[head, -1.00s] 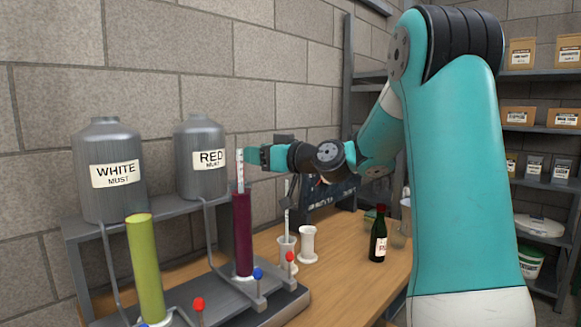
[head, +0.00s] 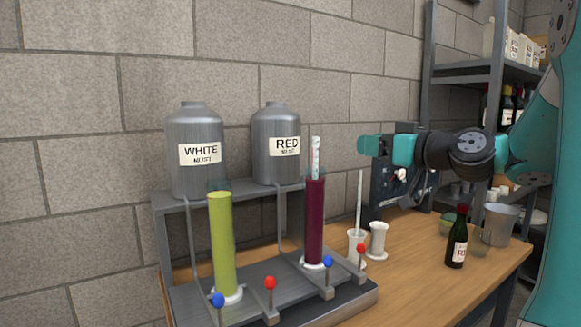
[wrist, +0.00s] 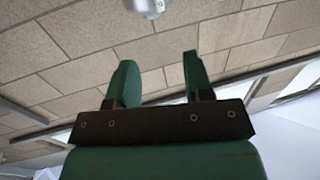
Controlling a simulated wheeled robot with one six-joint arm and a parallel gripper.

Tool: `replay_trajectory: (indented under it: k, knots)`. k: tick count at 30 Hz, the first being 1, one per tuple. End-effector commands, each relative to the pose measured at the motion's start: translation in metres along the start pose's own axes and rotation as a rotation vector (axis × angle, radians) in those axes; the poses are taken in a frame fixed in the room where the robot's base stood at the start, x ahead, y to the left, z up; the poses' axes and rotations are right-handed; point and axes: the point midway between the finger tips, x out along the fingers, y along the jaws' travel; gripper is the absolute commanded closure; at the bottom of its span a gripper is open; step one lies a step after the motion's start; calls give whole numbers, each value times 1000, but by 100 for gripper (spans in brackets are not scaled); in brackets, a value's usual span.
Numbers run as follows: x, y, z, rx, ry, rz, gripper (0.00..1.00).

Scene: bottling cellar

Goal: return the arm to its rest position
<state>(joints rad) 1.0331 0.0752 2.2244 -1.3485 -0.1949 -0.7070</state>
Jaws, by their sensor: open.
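My gripper (head: 366,146) is in the head view, to the right of the red must cylinder (head: 315,215) and above the table. It also shows in the wrist view (wrist: 158,72), with its two fingers apart and nothing between them. My arm (head: 505,152) reaches in from the right edge. A hydrometer (head: 315,155) stands upright in the purple liquid of that cylinder, clear of the fingers.
A green-filled cylinder (head: 223,245) stands at left on the grey stand. White (head: 197,130) and red (head: 277,135) must tanks are behind.

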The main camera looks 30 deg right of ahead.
Motion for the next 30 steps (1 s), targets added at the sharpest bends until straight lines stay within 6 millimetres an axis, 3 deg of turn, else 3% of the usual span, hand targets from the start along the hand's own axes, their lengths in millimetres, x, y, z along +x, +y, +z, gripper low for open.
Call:
replay_trajectory:
  k: [5,8,11,15,18,22,25,30]
  knots:
    - [2,-2,0,2,-5,-7,53]
    - [12,-23,4,18,-51,-58,53]
    - [30,-72,14,53,-170,-171,53]
    - [36,-171,42,104,-446,-368,53]
    - [17,-234,62,116,-665,-476,53]
    - [-27,-297,84,93,-943,-560,53]
    - [-66,-324,95,55,-1126,-578,53]
    - [-113,-340,106,-8,-1323,-559,53]
